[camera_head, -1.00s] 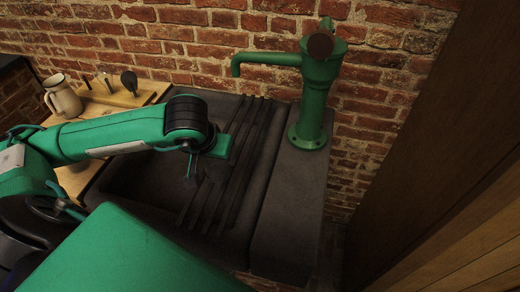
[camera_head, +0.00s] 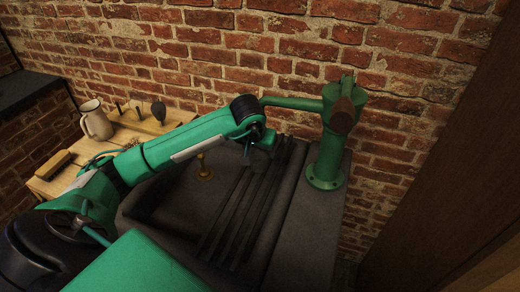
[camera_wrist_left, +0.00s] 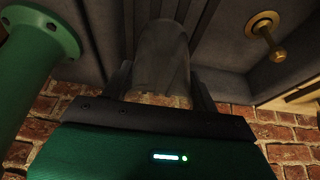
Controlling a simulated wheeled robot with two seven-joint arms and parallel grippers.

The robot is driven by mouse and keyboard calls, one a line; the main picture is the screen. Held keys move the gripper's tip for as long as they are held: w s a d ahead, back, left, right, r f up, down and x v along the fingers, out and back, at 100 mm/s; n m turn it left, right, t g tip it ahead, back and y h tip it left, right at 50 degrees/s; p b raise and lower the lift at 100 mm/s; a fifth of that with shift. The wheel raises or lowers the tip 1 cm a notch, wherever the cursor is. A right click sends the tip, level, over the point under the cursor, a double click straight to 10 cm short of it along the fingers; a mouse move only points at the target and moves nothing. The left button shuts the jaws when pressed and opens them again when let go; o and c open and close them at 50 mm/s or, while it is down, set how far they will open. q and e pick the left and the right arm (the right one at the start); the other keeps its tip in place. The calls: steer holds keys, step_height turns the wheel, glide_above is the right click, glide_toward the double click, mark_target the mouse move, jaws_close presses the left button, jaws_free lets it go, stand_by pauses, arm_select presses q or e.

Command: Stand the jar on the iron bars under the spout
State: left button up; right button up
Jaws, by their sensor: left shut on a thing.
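The jar (camera_wrist_left: 162,50) is dark, smoky and see-through, and it sits between the two fingers of my left gripper (camera_wrist_left: 162,78) in the left wrist view. In the head view my left gripper (camera_head: 256,145) is near the outlet end of the green spout (camera_head: 288,102), over the far part of the dark iron bars (camera_head: 232,218). The jar is hard to make out there against the dark bars and sink. I cannot tell whether its base touches the bars. My right gripper is not in view.
The green pump (camera_head: 328,150) stands on the stone ledge (camera_head: 300,215) right of the bars. A brass drain fitting (camera_head: 203,168) stands in the sink basin left of the bars. A wooden board (camera_head: 150,125) and a cream jug (camera_head: 96,121) are at the left. The brick wall is close behind.

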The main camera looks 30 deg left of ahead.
arm_select(q)
steer(key=shift+w+f, duration=0.25)
steer(key=shift+w, duration=0.2)
steer(key=shift+f, duration=0.4)
steer(key=shift+a+f, duration=0.1)
steer(key=shift+f, duration=0.25)
steer(key=o, duration=1.1)
steer(key=shift+s+r, duration=0.1)
steer(key=shift+c, duration=0.2)
steer(key=shift+r+p, duration=0.2)
steer(key=shift+p, duration=0.1)
steer(key=shift+s+r+b, duration=0.4)
steer(key=shift+s+b, duration=0.05)
steer(key=shift+b, duration=0.15)
steer(key=s+d+b, duration=0.2)
steer(key=s+d, duration=0.1)
steer(key=s, duration=0.8)
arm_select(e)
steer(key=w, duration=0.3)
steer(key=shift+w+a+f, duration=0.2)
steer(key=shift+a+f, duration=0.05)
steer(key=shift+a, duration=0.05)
arm_select(q)
steer(key=shift+s, duration=0.1)
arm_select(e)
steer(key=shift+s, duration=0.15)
